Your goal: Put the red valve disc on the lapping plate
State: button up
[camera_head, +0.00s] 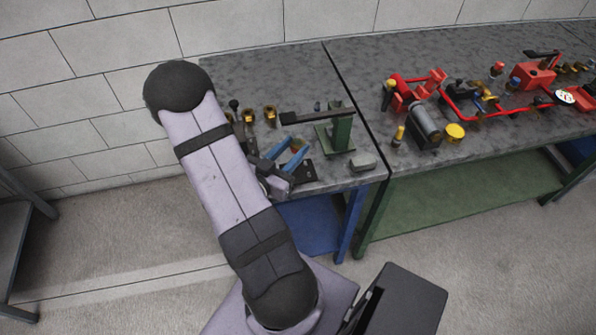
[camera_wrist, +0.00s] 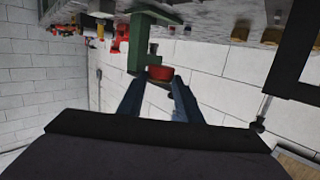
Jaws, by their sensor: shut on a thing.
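My gripper (camera_wrist: 160,84) is shut on the red valve disc (camera_wrist: 160,72), which sits between the tips of its blue fingers in the wrist view. In the head view my gripper (camera_head: 291,152) is over the front of the left bench, left of a green stand, with a little red of the disc (camera_head: 295,149) showing between the fingers. The arm and fingers hide part of the bench there. I cannot tell for sure which thing is the lapping plate, nor whether the disc touches anything below.
The green stand (camera_head: 341,132) with a long black lever stands close to the right of my gripper. A grey block (camera_head: 362,164) lies at the bench's front corner. Brass parts (camera_head: 270,113) stand behind. The right bench holds red pump parts (camera_head: 430,85) and a yellow cap (camera_head: 454,132).

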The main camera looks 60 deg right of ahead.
jog(key=shift+f+b, duration=0.8)
jog(key=shift+f, duration=0.8)
jog(key=shift+f+p, duration=0.6)
jog(key=shift+f, duration=2.8)
jog(key=shift+f, duration=0.15)
jog(key=o, duration=1.2)
jog(key=shift+s+a, duration=0.1)
jog(key=shift+a+r+b, duration=0.35)
jog(key=shift+a+b, duration=0.15)
jog(key=shift+a, duration=1.45)
jog(key=shift+a+r+b, duration=0.35)
jog(key=shift+a+b, duration=0.1)
jog(key=shift+a, duration=1.5)
jog(key=shift+a+r+b, duration=0.35)
jog(key=shift+a+b, duration=0.15)
jog(key=shift+a, duration=1.45)
